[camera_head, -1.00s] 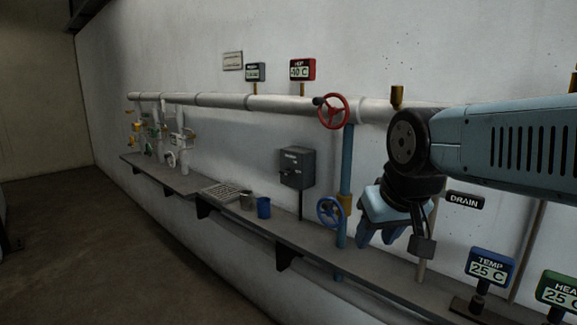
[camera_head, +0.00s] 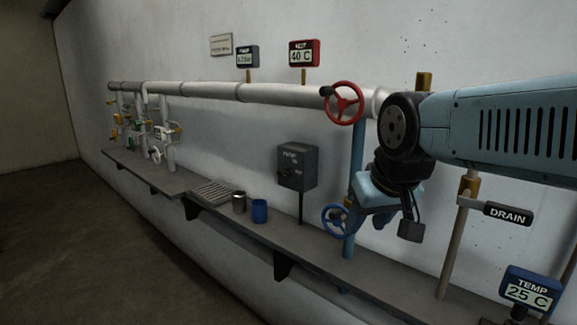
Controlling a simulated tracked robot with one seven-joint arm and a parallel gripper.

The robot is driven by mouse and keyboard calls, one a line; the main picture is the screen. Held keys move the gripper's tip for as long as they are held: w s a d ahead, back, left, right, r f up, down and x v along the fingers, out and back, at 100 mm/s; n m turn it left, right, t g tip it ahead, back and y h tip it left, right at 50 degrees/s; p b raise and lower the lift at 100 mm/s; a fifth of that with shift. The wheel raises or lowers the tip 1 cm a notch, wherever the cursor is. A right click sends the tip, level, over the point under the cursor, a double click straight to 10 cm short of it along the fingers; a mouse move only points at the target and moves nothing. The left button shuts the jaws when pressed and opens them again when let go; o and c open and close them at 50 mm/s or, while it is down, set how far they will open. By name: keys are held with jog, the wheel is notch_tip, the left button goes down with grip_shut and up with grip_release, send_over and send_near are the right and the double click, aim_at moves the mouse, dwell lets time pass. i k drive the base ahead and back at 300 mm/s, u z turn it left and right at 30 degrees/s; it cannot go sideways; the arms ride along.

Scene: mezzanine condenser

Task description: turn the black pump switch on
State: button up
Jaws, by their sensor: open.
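A red handwheel (camera_head: 345,102) sits on the white pipe (camera_head: 205,90), up and right of the box. A blue handwheel (camera_head: 335,219) is low on the blue pipe (camera_head: 357,150). A blue cup (camera_head: 259,211), a metal can (camera_head: 239,203) and a grate (camera_head: 211,191) stand on the shelf (camera_head: 310,245).

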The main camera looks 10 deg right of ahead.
aim_at(287, 172)
jog(key=z, duration=0.15)
jog(key=k, duration=0.85)
jog(key=u, duration=0.2)
jog(key=i, duration=1.25)
